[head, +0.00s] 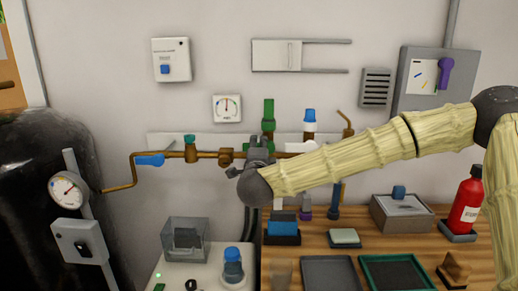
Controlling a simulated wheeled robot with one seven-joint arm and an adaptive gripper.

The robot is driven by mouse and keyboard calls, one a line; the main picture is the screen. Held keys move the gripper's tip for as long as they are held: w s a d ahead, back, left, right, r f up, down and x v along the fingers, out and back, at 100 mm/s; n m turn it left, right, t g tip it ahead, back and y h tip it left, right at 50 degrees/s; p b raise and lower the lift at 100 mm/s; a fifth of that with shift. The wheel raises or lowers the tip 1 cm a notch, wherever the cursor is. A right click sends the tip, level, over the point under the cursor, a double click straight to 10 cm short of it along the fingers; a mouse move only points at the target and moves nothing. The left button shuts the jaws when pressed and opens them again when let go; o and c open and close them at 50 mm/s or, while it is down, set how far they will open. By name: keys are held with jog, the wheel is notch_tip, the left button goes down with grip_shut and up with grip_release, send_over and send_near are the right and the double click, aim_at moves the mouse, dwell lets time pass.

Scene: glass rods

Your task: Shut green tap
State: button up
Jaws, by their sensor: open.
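A tall green fitting (268,112) stands upright at the wall, just above and behind my gripper; its lower part is hidden by the gripper. A smaller teal-green knob (190,139) sits on top of a brass valve body on the pipe, left of my gripper. I cannot tell for certain which of the two is the green tap. My gripper (260,143) is dark grey, open, and points at the wall in front of the pipe. My wrist hides part of the jaws, and I cannot tell whether they touch the green fitting.
The brass pipe (214,154) runs along the wall with a blue lever (150,160) at left and a blue-and-white tap (309,119) at right. A clear box (186,238) and a blue-capped jar (232,265) stand below. A red bottle (467,205) stands at right.

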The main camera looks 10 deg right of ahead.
jog(key=v, duration=1)
